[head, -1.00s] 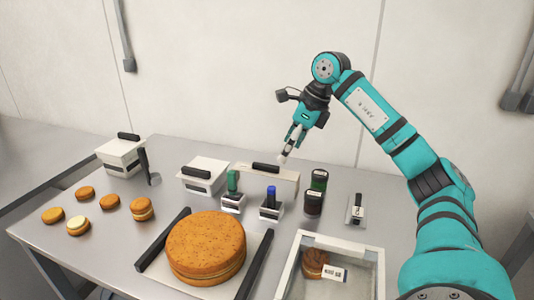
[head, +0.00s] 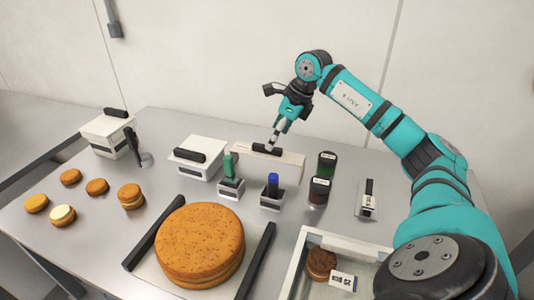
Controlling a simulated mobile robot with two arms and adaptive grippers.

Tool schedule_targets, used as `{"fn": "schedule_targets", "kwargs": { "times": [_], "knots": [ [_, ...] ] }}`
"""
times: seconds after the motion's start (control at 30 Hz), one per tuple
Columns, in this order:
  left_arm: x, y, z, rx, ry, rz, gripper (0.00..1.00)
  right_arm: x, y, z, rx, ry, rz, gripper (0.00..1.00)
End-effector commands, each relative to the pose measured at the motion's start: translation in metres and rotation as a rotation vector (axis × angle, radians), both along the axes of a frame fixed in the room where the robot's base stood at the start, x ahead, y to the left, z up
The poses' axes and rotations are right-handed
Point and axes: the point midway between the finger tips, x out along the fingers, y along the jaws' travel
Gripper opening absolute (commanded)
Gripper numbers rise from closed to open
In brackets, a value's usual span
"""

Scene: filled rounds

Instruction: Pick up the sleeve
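No object is clearly marked as the sleeve. The likeliest is a long, low white piece (head: 285,170) with a black grip (head: 266,150) on top, standing upright at the back middle of the table. My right gripper (head: 272,147) points down with its fingertips at that black grip, overlapping it in the picture. Whether the fingers touch or enclose the grip cannot be told, and their opening is too small to read. The white piece still stands on the table. My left gripper is out of view.
A large cake (head: 200,243) lies between black bars at the front. White boxes with black handles (head: 198,160), stamps (head: 272,188), dark jars (head: 319,190) and small cakes (head: 131,194) surround it. A tray (head: 300,262) holds a brown cake. The wall is behind.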

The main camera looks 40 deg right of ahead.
Motion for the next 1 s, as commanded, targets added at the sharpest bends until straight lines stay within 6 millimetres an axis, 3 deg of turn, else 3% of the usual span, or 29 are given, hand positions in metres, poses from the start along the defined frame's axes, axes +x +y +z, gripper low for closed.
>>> {"fn": "schedule_targets", "kwargs": {
  "times": [0.27, 0.6, 0.87, 1.0],
  "knots": [
    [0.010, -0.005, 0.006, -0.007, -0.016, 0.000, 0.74, 0.009, 0.004, -0.020, 0.000, -0.001, 0.001, 0.77],
    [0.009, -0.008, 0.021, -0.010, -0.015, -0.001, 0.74, 0.027, 0.010, -0.061, 0.001, 0.000, 0.000, 0.77],
    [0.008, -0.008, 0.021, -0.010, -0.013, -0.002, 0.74, 0.029, 0.010, -0.065, -0.001, -0.001, 0.001, 0.77],
    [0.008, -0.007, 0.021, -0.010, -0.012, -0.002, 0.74, 0.029, 0.010, -0.065, -0.001, -0.001, 0.001, 0.63]
  ]
}}
